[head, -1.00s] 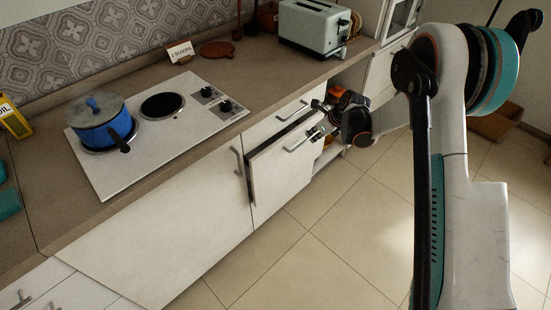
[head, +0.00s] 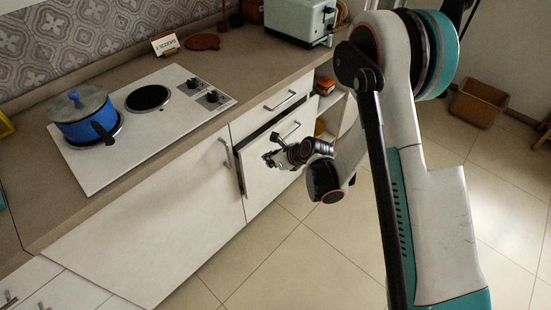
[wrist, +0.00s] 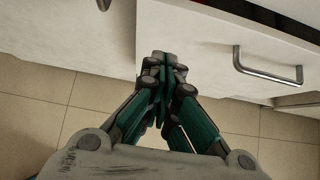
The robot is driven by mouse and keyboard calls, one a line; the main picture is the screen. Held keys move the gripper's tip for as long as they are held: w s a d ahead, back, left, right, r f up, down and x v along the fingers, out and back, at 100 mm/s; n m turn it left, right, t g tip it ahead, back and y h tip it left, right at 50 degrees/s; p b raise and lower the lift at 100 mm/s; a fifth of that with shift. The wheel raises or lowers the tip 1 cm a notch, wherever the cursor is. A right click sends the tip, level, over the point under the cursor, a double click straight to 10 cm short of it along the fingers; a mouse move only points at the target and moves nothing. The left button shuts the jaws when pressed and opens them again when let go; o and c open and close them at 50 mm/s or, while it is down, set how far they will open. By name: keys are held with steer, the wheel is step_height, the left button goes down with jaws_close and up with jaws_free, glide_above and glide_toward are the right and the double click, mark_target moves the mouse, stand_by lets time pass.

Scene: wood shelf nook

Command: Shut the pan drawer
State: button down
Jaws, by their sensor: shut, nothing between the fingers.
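The pan drawer (head: 262,185) has a white front below a narrower top drawer. It stands slightly open, with a dark gap along its top and left edges. Its metal bar handle (head: 292,131) is on the upper part of the front, and the handle also shows in the wrist view (wrist: 268,70). My gripper (head: 270,159) is shut and empty, in front of the left part of the drawer front. In the wrist view, the closed fingertips (wrist: 162,60) are left of the handle, at or very near the drawer front. I cannot tell if they touch it.
A counter with a white hob (head: 145,120) and a blue pot (head: 82,118) is above. The top drawer (head: 275,104) looks shut. Open shelves (head: 335,110) are right of the drawers. The tiled floor (head: 285,265) in front is clear.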

mark_target(250, 148)
steer(key=shift+w+a+f+b, duration=0.3)
steer(key=shift+w+a+f, duration=0.1)
steer(key=shift+w+a, duration=0.35)
steer(key=shift+w+a+f+b, duration=0.25)
steer(key=shift+w+a+f, duration=0.25)
steer(key=shift+a, duration=0.45)
steer(key=shift+w+a+f+b, duration=0.3)
steer(key=shift+w+a, duration=0.45)
steer(key=shift+a, duration=0.1)
steer(key=w+a, duration=0.2)
steer(key=a, duration=0.1)
steer(key=shift+w+a, duration=0.25)
steer(key=shift+w, duration=0.1)
steer(key=shift+w+a+r, duration=0.1)
steer(key=shift+w+a, duration=0.05)
steer(key=shift+w, duration=0.05)
